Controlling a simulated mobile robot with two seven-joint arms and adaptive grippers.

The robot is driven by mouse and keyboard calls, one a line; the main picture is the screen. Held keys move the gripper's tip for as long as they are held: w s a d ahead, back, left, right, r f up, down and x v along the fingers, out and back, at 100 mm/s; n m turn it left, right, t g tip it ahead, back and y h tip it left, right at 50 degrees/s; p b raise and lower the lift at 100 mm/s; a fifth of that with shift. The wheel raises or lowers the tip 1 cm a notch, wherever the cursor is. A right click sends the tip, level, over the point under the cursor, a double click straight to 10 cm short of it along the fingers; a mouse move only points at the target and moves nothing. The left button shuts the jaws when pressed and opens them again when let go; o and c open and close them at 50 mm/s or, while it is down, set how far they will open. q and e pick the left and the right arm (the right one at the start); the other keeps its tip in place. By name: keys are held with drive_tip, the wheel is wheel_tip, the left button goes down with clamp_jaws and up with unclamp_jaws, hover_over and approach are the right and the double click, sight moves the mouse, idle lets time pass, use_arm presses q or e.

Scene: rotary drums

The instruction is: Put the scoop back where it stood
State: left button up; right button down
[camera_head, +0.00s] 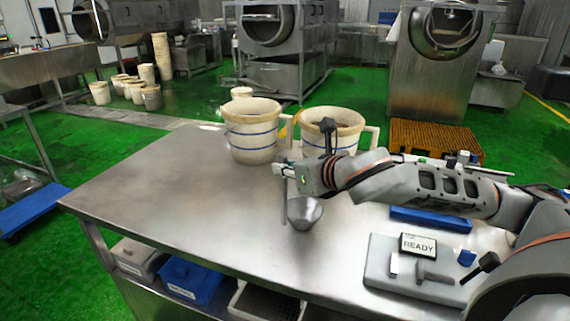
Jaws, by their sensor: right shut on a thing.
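The metal scoop (305,214) hangs over the middle of the steel table, bowl down, below my right gripper. My right gripper (284,178) comes in from the right and is shut on the scoop's upright handle. I cannot tell whether the bowl touches the table top. Two cream buckets with blue bands stand at the table's back edge, behind the gripper: a left bucket (252,136) and a right bucket (345,138). The right one holds brownish contents and is partly hidden by my arm. My left gripper is not in view.
The steel table (170,200) is clear on its left half. At its right lie a blue tray (432,219) under my arm and a grey unit with a READY display (418,245). A blue block (466,258) is beside the display. Bins sit on the lower shelf.

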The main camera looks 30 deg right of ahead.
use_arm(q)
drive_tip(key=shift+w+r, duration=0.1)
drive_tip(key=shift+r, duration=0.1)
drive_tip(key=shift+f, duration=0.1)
use_arm(e)
drive_tip(key=shift+f, duration=0.35)
drive_tip(key=c, duration=0.9)
unclamp_jaws()
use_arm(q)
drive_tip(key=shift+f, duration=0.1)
